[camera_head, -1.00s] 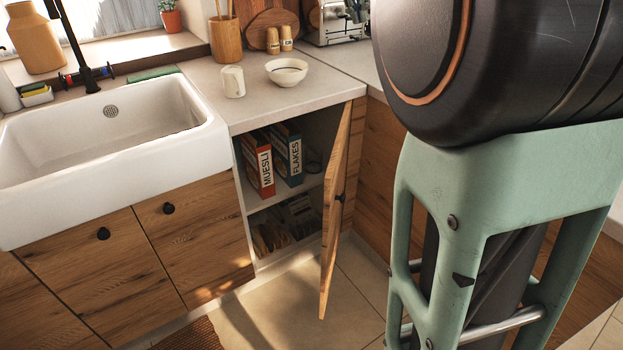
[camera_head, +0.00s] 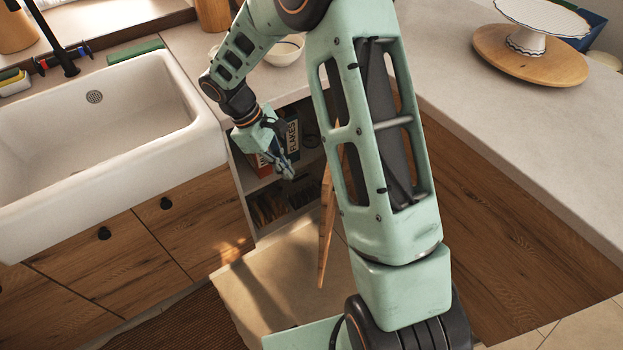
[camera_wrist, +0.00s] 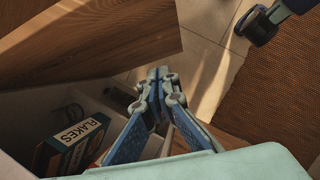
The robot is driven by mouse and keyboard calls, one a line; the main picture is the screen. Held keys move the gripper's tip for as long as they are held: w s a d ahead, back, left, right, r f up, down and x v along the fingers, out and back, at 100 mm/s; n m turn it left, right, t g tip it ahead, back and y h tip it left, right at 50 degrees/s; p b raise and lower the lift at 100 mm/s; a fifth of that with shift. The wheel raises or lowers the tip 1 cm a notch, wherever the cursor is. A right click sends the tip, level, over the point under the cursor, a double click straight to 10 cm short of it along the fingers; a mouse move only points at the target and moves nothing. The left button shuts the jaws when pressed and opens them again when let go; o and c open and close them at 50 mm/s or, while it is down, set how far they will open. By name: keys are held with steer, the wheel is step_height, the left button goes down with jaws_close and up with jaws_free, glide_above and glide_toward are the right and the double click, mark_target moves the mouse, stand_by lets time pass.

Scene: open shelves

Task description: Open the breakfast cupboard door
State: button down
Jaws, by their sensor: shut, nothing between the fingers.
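The breakfast cupboard's wooden door (camera_head: 327,230) stands swung out from its opening, seen nearly edge-on and partly hidden behind my arm. In the wrist view a wooden panel that looks like this door (camera_wrist: 90,45) fills the upper left. Inside the cupboard, the flakes box (camera_head: 292,135) stands on the shelf beside an orange-red box (camera_head: 262,162), partly covered by my gripper. My gripper (camera_head: 287,174) is shut and empty at the cupboard opening, left of the door. In the wrist view its fingertips (camera_wrist: 158,76) meet near the panel; contact cannot be told.
The white sink (camera_head: 100,150) and wooden fronts with black knobs (camera_head: 166,203) lie left of the opening. A white bowl (camera_head: 286,50) sits on the counter above. A cake stand (camera_head: 541,25) stands on the right counter.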

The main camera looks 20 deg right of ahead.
steer(key=s+d+f, duration=0.2)
steer(key=d+f, duration=0.1)
steer(key=f, duration=0.2)
steer(key=s+d+f+n, duration=0.1)
steer(key=s+d+f, duration=0.1)
steer(key=f, duration=0.3)
steer(key=shift+s+d+f, duration=0.35)
steer(key=shift+s+d, duration=0.05)
steer(key=shift+s, duration=0.15)
